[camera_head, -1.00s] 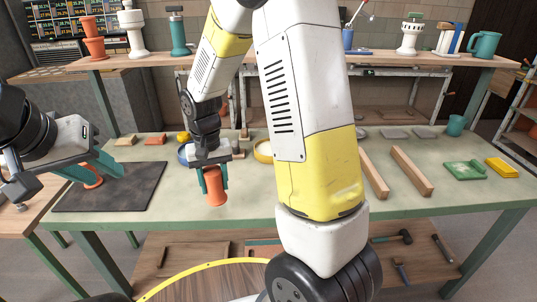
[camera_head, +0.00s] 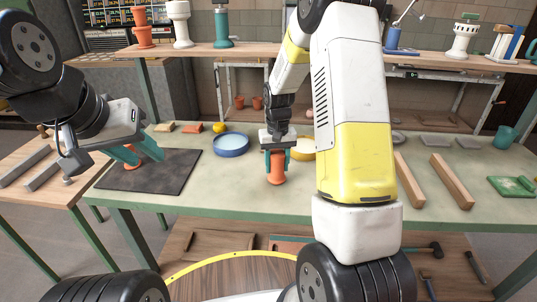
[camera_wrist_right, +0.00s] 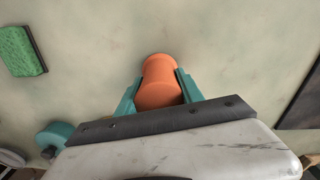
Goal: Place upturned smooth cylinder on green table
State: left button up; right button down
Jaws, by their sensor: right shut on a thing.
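My right gripper (camera_head: 277,158) is shut on an orange cylinder (camera_head: 277,174), one finger on each side. The cylinder is upright over the green table (camera_head: 230,190), right of the dark mat. I cannot tell whether its base touches the tabletop. The right wrist view shows the same cylinder (camera_wrist_right: 160,78) between the teal fingers, with a wider end. My left gripper (camera_head: 136,154) is over the dark mat (camera_head: 165,176) with its fingers apart. A partly hidden orange piece (camera_head: 131,165) is by those fingers; they do not appear closed on it.
A blue bowl (camera_head: 231,146) stands behind and left of the held cylinder. A yellow bowl (camera_head: 302,150) is close behind it, partly hidden by my right arm. The tabletop between mat and cylinder is clear.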

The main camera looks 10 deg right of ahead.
jog(key=shift+f, duration=0.25)
jog(key=c, duration=0.7)
grip_release()
jog(key=shift+c, duration=0.2)
jog(key=shift+r, duration=0.1)
notch_tip(320, 180, up, 12)
jog(key=shift+f, duration=0.1)
jog(key=s+r+t+y, duration=0.1)
jog(key=s+r+t, duration=0.2)
jog(key=s+r, duration=0.7)
jog(key=s+a+r+t, duration=0.1)
jog(key=s+r, duration=0.1)
jog(key=s, duration=0.5)
jog(key=s+a+r+t+y, duration=0.1)
jog(key=s+t, duration=0.1)
jog(key=s, duration=0.5)
jog(key=shift+s+r+n, duration=0.15)
jog(key=shift+r+n, duration=0.2)
jog(key=shift+n, duration=0.05)
jog(key=shift+a, duration=0.1)
